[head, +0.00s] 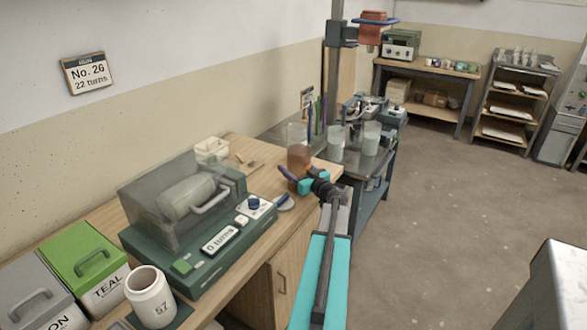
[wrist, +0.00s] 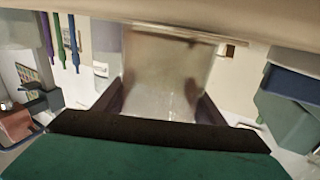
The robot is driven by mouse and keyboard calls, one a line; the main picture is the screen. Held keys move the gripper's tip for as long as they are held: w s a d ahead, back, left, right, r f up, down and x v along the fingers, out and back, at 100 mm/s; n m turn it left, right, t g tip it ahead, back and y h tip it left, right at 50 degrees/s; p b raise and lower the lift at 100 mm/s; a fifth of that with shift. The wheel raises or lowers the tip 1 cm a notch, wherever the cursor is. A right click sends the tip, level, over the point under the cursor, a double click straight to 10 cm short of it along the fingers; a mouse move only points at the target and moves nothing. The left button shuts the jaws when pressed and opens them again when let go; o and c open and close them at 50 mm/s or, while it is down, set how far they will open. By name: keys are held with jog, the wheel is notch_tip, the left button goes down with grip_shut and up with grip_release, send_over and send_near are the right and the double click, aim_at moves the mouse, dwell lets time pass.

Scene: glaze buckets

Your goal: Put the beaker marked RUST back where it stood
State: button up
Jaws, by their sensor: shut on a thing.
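My gripper (head: 304,182) is shut on a beaker (head: 299,158) with rust-brown content, near the right end of the wooden bench. In the wrist view, the clear beaker (wrist: 165,75) sits between the two dark fingers, its wall looking mostly see-through with brownish smears. I cannot read a mark on it. In the head view the gripper hides its lower part, and I cannot tell whether its base touches the bench. Other clear beakers stand on the grey cart beyond, one (head: 336,141) in the middle and one (head: 371,138) to the right.
The wooden bench (head: 262,160) carries a green machine (head: 190,215) reading "0 turns", a white jar marked 57 (head: 151,297) and a green TEAL bin (head: 86,255). A wall card (head: 88,74) reads "No. 26, 22 turns". The floor to the right is open.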

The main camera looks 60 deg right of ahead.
jog(key=shift+f, duration=0.15)
jog(key=o, duration=1.5)
jog(key=shift+s+a, duration=0.1)
jog(key=shift+s, duration=0.1)
jog(key=v, duration=1.1)
jog(key=shift+s+b, duration=0.1)
jog(key=shift+b, duration=0.2)
jog(key=shift+s+a, duration=0.1)
jog(key=shift+s, duration=0.1)
